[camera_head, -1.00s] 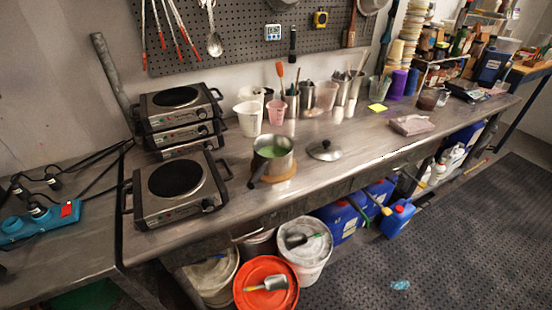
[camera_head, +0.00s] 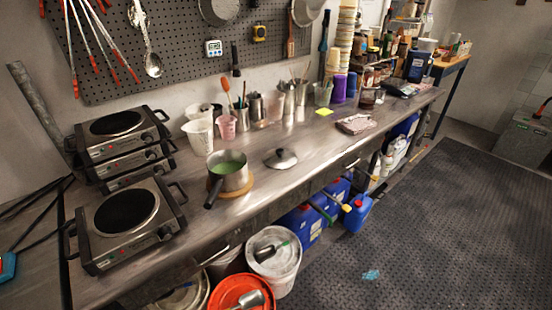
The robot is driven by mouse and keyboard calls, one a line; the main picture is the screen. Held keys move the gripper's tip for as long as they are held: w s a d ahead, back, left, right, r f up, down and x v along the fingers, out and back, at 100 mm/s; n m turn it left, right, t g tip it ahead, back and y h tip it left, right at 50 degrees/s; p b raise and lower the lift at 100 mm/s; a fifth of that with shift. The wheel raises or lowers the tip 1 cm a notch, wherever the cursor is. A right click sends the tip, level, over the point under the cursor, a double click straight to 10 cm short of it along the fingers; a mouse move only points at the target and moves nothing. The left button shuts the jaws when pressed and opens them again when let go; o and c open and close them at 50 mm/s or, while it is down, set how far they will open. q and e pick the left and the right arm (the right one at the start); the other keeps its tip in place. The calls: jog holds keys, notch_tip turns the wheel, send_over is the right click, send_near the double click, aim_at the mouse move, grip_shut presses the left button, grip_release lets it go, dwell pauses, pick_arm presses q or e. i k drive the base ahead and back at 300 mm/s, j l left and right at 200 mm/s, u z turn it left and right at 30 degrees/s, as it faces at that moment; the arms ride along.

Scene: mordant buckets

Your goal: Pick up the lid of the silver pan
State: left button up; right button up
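The silver pan (camera_head: 229,178) stands on a round wooden board on the metal workbench, left of the picture's middle. It is uncovered and holds green liquid; its dark handle points toward the bench's front edge. The silver lid (camera_head: 281,159) with a dark knob lies flat on the bench to the right of the pan, apart from it. Neither of my grippers is in view.
Hot plates (camera_head: 127,219) stand at the bench's left, with more stacked behind. Plastic jugs (camera_head: 199,135) and utensil cups line the back. A folded cloth (camera_head: 356,124) lies right of the lid. Buckets (camera_head: 274,257) and blue canisters (camera_head: 301,224) sit below. The bench around the lid is clear.

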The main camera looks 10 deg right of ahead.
aim_at(277, 159)
jog(key=i+l, duration=0.15)
jog(key=l, duration=0.2)
jog(key=i+l+u, duration=0.1)
jog(key=l, duration=0.2)
jog(key=i+l, duration=0.15)
jog(key=l, duration=0.2)
jog(key=i+l+u, duration=0.1)
jog(key=l, duration=0.25)
jog(key=i+l, duration=0.15)
jog(key=l, duration=0.2)
jog(key=i+l+u, duration=0.1)
jog(key=l, duration=0.25)
